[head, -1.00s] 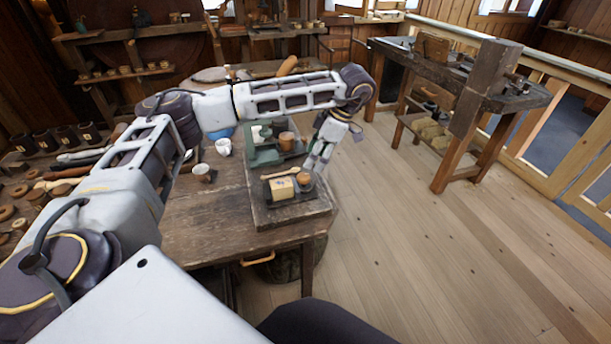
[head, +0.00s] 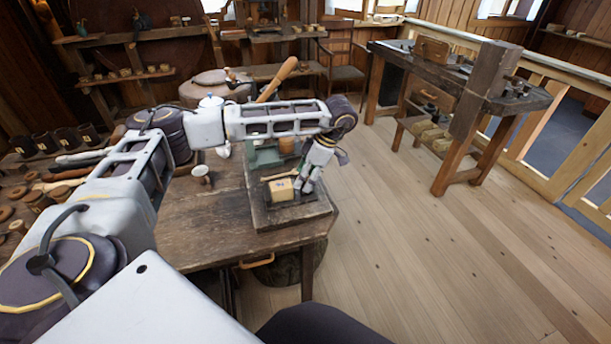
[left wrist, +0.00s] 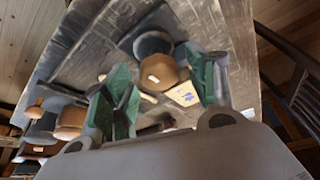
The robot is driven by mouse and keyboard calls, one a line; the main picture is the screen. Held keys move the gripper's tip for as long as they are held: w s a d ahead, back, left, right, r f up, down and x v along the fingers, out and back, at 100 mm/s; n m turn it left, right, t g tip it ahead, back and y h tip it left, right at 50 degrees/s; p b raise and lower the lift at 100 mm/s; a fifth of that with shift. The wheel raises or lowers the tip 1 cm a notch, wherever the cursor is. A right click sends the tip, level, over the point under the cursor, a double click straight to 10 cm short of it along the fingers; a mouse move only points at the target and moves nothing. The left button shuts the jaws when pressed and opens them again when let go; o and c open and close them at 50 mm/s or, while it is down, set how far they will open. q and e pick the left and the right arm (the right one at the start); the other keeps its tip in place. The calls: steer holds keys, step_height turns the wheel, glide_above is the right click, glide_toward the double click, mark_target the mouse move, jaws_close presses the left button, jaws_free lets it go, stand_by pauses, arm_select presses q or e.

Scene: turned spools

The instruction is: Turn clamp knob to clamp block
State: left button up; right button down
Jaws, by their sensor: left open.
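The pale yellow block (head: 281,188) sits on the dark clamp base at the front of the bench. It shows again in the left wrist view (left wrist: 184,94) with a blue mark on it. The round brown clamp knob (left wrist: 160,71) is beside the block. My left gripper (head: 304,186) is open at the knob, just right of the block, and hides the knob in the head view. In the left wrist view its green fingers (left wrist: 157,76) stand on either side of the knob; I cannot tell whether they touch it. My right gripper is not in view.
A green device (head: 265,156) and a brown cup (head: 287,145) stand behind the clamp. Open floor (head: 410,270) lies to the right.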

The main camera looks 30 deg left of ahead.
arm_select(q)
steer(key=c, duration=1)
